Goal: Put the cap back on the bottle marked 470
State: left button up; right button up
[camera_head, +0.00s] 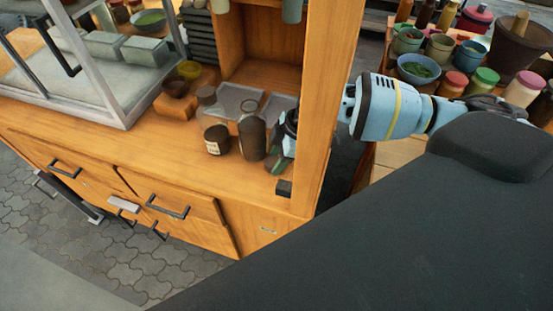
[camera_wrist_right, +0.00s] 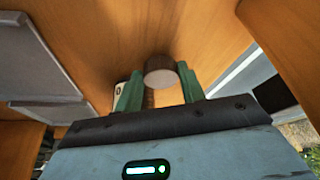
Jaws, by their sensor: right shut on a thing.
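A tall dark bottle (camera_head: 251,138) stands upright on the wooden counter. A short dark jar (camera_head: 217,139) with a pale label stands left of it; I cannot read 470 on either one. My right gripper (camera_head: 279,160) is just right of the tall bottle, low over the counter and partly hidden. In the right wrist view, its green fingers (camera_wrist_right: 160,82) are shut on a short round brown piece with a pale flat face, which looks like the cap (camera_wrist_right: 160,72). The head view does not show this piece clearly. My left gripper is not in view.
Shallow grey trays (camera_head: 237,101) lie behind the bottle. A wooden post (camera_head: 318,110) rises close to my right arm. The counter's front left is clear.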

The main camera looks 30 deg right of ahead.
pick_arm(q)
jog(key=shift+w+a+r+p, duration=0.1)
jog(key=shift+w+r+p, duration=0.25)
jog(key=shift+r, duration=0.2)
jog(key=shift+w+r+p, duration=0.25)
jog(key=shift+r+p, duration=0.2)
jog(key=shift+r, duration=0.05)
pick_arm(e)
notch_tip(320, 180, up, 17)
jog(key=shift+r, duration=0.2)
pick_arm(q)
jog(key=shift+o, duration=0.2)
